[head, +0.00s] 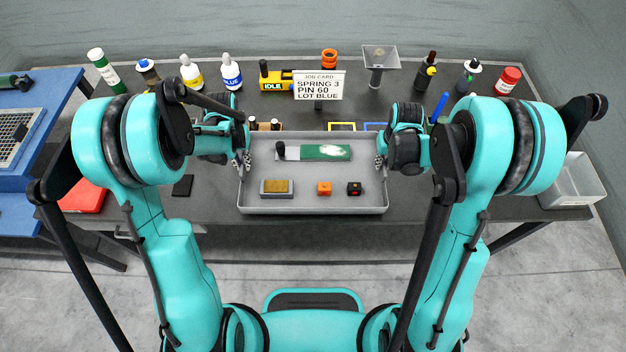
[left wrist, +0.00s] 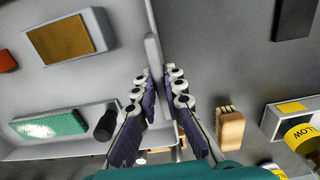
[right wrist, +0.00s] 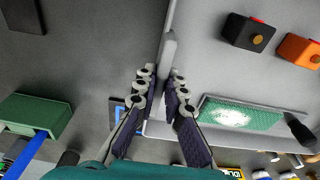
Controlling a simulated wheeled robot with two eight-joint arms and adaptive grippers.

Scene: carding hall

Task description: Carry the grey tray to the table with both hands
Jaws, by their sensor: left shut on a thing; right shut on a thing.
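The grey tray (head: 312,209) is in the middle of the head view, over the dark table (head: 215,205). It holds a green hand card with a white patch (head: 318,152), a tan-topped grey block (head: 277,187), an orange block (head: 324,188) and a black block (head: 354,188). My left gripper (head: 243,162) is shut on the tray's left wall, which shows between its fingers in the left wrist view (left wrist: 160,95). My right gripper (head: 381,162) is shut on the right wall, also seen in the right wrist view (right wrist: 165,95). I cannot tell whether the tray touches the table.
Several bottles (head: 231,72), a job card sign (head: 318,84) and a funnel stand (head: 379,62) line the table's back. A clear bin (head: 572,182) stands at the right, a red item (head: 85,198) at the left. A blue bench (head: 40,120) adjoins on the left.

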